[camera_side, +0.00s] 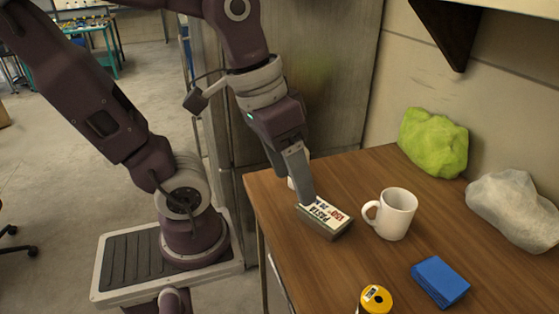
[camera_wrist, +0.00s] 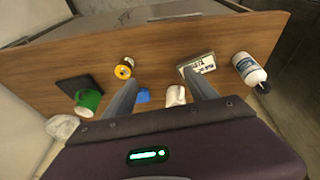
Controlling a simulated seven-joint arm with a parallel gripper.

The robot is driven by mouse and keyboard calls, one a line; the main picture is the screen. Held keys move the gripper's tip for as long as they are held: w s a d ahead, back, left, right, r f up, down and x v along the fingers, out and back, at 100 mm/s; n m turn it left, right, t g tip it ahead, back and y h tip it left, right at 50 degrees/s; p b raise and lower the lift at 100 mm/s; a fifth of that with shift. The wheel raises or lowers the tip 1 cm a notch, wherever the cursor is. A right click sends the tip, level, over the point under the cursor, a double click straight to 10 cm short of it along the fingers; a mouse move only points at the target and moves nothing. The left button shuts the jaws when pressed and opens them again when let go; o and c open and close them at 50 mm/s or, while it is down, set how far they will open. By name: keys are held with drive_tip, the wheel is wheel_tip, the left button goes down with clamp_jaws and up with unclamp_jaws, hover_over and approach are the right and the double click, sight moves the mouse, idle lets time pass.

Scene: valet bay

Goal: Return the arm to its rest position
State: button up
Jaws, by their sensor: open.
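My gripper (camera_side: 304,192) hangs fingers down over the left end of the wooden table (camera_side: 376,165). In the side view its fingertips overlap the edge of a small box with printed lettering (camera_side: 325,219); I cannot tell whether they touch it. In the wrist view the two fingers (camera_wrist: 163,88) stand wide apart with nothing gripped between them. The right finger overlaps the box (camera_wrist: 199,64) there, and a white mug (camera_wrist: 175,96) shows between the fingers, farther off. In the side view the mug (camera_side: 397,214) stands upright right of the box.
A blue packet (camera_side: 440,281) and a yellow tape roll (camera_side: 376,299) lie near the front. A green bag (camera_side: 433,143) and a pale bag (camera_side: 514,207) rest by the wall. The wrist view adds a white bottle (camera_wrist: 248,68), a dark pad (camera_wrist: 76,88) and a green item (camera_wrist: 88,101).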

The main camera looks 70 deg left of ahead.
drive_tip(key=shift+s+a+r+m+t+y, duration=0.6)
drive_tip(key=shift+a+t, duration=0.25)
drive_tip(key=shift+t, duration=0.35)
drive_tip(key=shift+r, duration=0.1)
